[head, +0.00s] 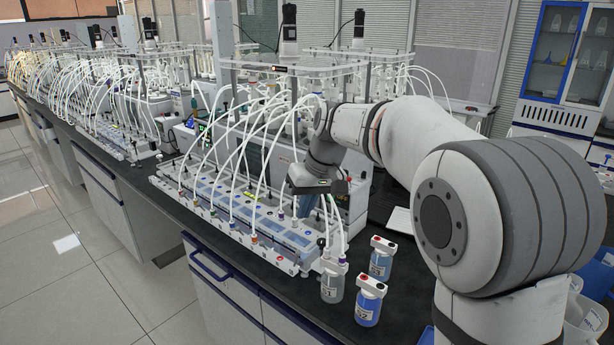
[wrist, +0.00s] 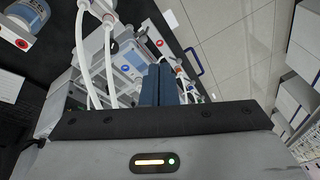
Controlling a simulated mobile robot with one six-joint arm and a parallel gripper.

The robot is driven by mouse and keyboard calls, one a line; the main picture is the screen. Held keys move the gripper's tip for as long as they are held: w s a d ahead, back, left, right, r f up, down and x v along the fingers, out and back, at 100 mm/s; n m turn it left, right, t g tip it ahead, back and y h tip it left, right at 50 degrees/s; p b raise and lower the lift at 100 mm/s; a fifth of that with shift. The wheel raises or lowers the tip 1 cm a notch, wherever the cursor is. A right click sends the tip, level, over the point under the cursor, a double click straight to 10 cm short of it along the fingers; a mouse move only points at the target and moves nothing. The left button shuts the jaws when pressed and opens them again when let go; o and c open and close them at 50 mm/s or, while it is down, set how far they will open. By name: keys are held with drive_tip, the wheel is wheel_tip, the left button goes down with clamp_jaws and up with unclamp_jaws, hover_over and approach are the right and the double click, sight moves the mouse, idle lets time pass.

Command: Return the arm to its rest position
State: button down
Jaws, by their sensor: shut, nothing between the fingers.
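My arm reaches in from the right of the head view, over the black bench. My gripper (head: 304,208) points down above the front right part of a biogas reactor unit (head: 200,205), close to its white tubes. In the wrist view the two dark blue fingers of my gripper (wrist: 162,82) are together, with nothing between them. The reactor unit's white tubes (wrist: 82,50) pass to the left of the fingers there. Whether the fingers touch the unit or its tubes cannot be told.
A grey bottle (head: 332,287) with tubes stands at the unit's right end. A blue bottle (head: 368,306) and a pale blue bottle (head: 381,264) stand beside it. More reactor units (head: 105,105) line the bench to the left. The floor (head: 60,270) in front is clear.

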drive_tip(key=s+d+f+m+h, duration=0.1)
drive_tip(key=s+d+f, duration=0.2)
drive_tip(key=s, duration=0.6)
drive_tip(key=s+d+f+m+h, duration=0.1)
drive_tip(key=s+d+f+m, duration=0.1)
drive_tip(key=s+d, duration=0.6)
drive_tip(key=s+d+f+m+t+h, duration=0.1)
drive_tip(key=s+d+f+m, duration=0.1)
drive_tip(key=s+d, duration=0.4)
drive_tip(key=s+f, duration=0.1)
drive_tip(key=s, duration=0.2)
drive_tip(key=shift+s+d+f, duration=0.2)
drive_tip(key=shift+s+f, duration=0.15)
drive_tip(key=shift+f, duration=0.05)
